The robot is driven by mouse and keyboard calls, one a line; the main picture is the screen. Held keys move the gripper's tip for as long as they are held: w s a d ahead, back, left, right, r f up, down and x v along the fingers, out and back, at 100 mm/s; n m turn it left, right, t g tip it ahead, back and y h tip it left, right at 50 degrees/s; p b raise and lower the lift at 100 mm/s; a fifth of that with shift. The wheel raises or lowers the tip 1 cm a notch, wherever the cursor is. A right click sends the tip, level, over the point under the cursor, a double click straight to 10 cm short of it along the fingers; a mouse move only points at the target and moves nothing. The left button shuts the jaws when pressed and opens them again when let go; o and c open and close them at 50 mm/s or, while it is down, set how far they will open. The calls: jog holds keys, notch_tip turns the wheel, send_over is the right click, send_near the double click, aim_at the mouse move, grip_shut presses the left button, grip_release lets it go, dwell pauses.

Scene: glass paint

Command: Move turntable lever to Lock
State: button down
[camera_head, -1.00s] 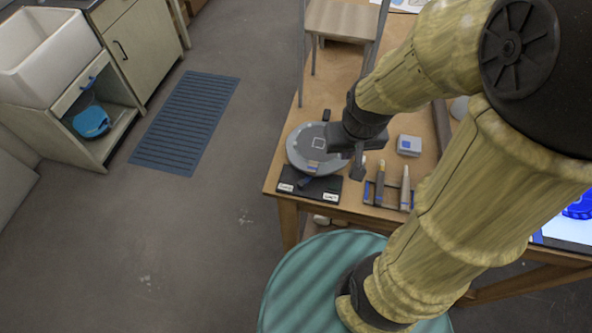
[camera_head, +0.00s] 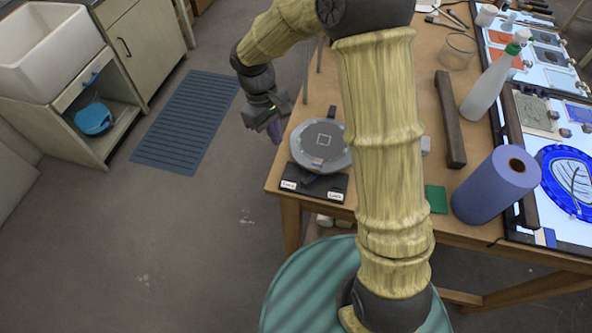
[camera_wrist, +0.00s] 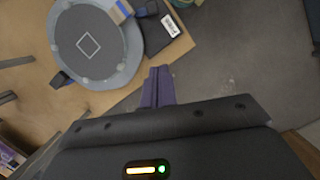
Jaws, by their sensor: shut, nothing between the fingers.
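The turntable (camera_head: 322,143) is a grey disc with a pale square outline at its centre, near the table's left edge. It also shows at the upper left of the wrist view (camera_wrist: 108,65). On its front is a black base (camera_head: 318,187) with a white label at each end, too small to read surely. The small dark blue lever (camera_head: 307,181) lies between the labels, nearer the left one; its exact angle is unclear. It shows partly in the wrist view (camera_wrist: 147,9). My gripper (camera_head: 275,132) is shut and empty, left of the turntable, apart from the lever. Its purple fingers (camera_wrist: 158,86) are together.
A purple roll (camera_head: 492,188), a spray bottle (camera_head: 492,85) and a dark bar (camera_head: 449,120) stand or lie on the table's right. A teal round stool-like top (camera_head: 300,270) is in front. Floor with a blue mat (camera_head: 187,120) is open to the left.

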aim_at(310, 177)
dwell(0.3)
jog(key=p+x, duration=0.2)
jog(key=x, duration=0.8)
jog(key=shift+s+d, duration=0.1)
jog(key=shift+s, duration=0.05)
jog(key=shift+s+d+r+p, duration=0.2)
jog(key=shift+s+d+p, duration=0.7)
jog(key=shift+s+d, duration=0.45)
jog(key=shift+d, duration=0.05)
jog(key=shift+f, duration=0.15)
jog(key=shift+s+n, duration=0.2)
jog(key=shift+n, duration=0.3)
jog(key=shift+b, duration=0.35)
